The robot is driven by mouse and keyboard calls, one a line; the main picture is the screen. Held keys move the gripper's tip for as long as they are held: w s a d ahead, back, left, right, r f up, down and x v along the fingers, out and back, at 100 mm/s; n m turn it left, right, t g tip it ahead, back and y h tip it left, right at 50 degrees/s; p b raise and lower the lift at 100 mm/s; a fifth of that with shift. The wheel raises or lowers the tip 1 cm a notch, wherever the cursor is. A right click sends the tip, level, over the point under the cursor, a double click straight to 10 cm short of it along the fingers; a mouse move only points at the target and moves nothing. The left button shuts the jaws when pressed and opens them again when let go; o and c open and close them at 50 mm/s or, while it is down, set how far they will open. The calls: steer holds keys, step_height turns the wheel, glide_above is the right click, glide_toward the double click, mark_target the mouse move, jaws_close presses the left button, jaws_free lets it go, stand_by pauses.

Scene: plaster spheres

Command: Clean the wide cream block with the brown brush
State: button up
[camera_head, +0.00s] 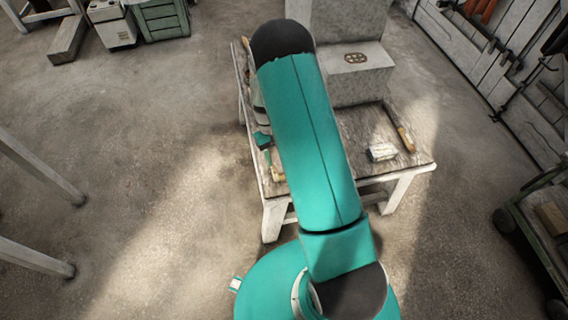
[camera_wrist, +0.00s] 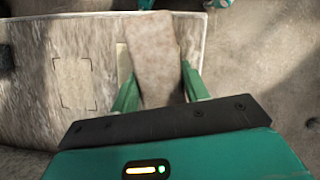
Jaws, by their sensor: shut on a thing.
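My gripper (camera_wrist: 158,90) shows in the wrist view with its two green fingers on either side of a speckled light-brown piece. This piece, which looks like the brown brush (camera_wrist: 155,50), is held between the fingers over the table's edge. No bristles can be made out. A narrow cream strip (camera_wrist: 122,62) shows beside it, partly hidden by a finger; I cannot tell whether it is the cream block. In the head view a small whitish block (camera_head: 381,152) lies on the right of the table. My arm hides much of the table there.
The worn wooden table (camera_head: 350,122) carries a large grey stepped block (camera_head: 362,78) at the back and a thin orange-brown piece (camera_head: 405,139) at the right. A pale square with corner marks (camera_wrist: 72,83) lies on the tabletop.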

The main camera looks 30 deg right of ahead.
steer(key=shift+w, duration=0.15)
steer(key=shift+w, duration=1)
steer(key=shift+s, duration=0.2)
steer(key=shift+s, duration=2.05)
steer(key=shift+w, duration=0.15)
steer(key=shift+w, duration=2.05)
steer(key=shift+s, duration=2.2)
